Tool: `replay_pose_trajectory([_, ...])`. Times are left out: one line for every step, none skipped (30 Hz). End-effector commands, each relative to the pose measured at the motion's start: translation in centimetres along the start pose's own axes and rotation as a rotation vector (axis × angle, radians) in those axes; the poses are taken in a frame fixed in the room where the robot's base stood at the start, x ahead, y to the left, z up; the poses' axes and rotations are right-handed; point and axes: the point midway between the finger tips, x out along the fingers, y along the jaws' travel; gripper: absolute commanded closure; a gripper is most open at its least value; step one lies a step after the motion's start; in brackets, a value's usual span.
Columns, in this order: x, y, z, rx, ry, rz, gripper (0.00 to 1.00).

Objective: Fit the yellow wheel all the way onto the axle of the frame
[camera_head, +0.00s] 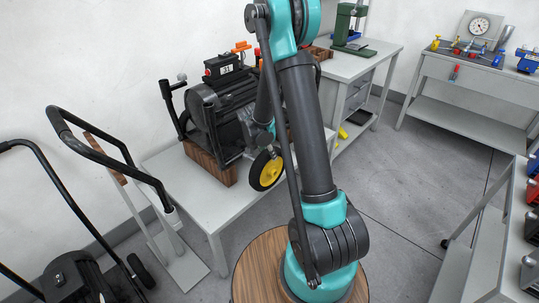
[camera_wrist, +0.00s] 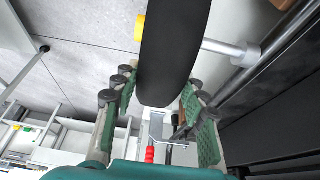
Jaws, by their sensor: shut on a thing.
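The yellow wheel with a black tyre (camera_head: 269,170) is upright beside the black engine-like frame (camera_head: 221,108) in the head view. In the wrist view its tyre (camera_wrist: 173,50) lies between the green finger pads of my gripper (camera_wrist: 158,106), which is shut on it. A bit of the yellow hub (camera_wrist: 139,28) shows on the tyre's left side. The silver axle (camera_wrist: 225,47) runs from the frame side at the right to the tyre's right face. The tyre hides where axle and hub meet, so I cannot tell how deep the axle sits.
The frame stands on a wooden block (camera_head: 209,163) on a grey table (camera_head: 198,197). Black push handles (camera_head: 90,150) stand at the left. Another workbench (camera_head: 366,58) with a green press is behind. The floor at the right of the table is clear.

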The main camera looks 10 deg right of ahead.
Motion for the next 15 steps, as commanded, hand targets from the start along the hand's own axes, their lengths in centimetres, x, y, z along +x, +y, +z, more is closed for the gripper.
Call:
replay_pose_trajectory([0.0,-0.2,0.0,0.000,0.001,0.000,1.00])
replay_pose_trajectory([0.0,-0.3,0.0,0.000,0.001,0.000,1.00])
replay_pose_trajectory([0.0,-0.4,0.0,0.000,0.001,0.000,1.00])
replay_pose_trajectory([0.0,-0.5,0.0,0.000,0.001,0.000,1.00])
replay_pose_trajectory([0.0,-0.6,0.0,0.000,0.001,0.000,1.00])
replay_pose_trajectory([0.0,-0.8,0.0,0.000,0.001,0.000,1.00])
replay_pose_trajectory([0.0,-0.9,0.0,0.000,0.001,0.000,1.00])
replay_pose_trajectory([0.0,-0.9,0.0,0.000,0.001,0.000,1.00])
replay_pose_trajectory([0.0,-1.1,0.0,0.000,0.001,0.000,1.00])
replay_pose_trajectory([0.0,-1.2,0.0,0.000,0.001,0.000,1.00])
replay_pose_trajectory([0.0,-1.3,0.0,0.000,0.001,0.000,1.00])
replay_pose_trajectory([0.0,-1.4,0.0,-0.001,0.001,0.000,1.00])
replay_pose_trajectory([0.0,-1.5,0.0,-0.001,0.001,0.000,1.00])
replay_pose_trajectory([0.0,-1.6,0.0,-0.001,0.001,0.000,1.00])
replay_pose_trajectory([0.0,-1.7,0.0,-0.001,0.001,0.000,1.00])
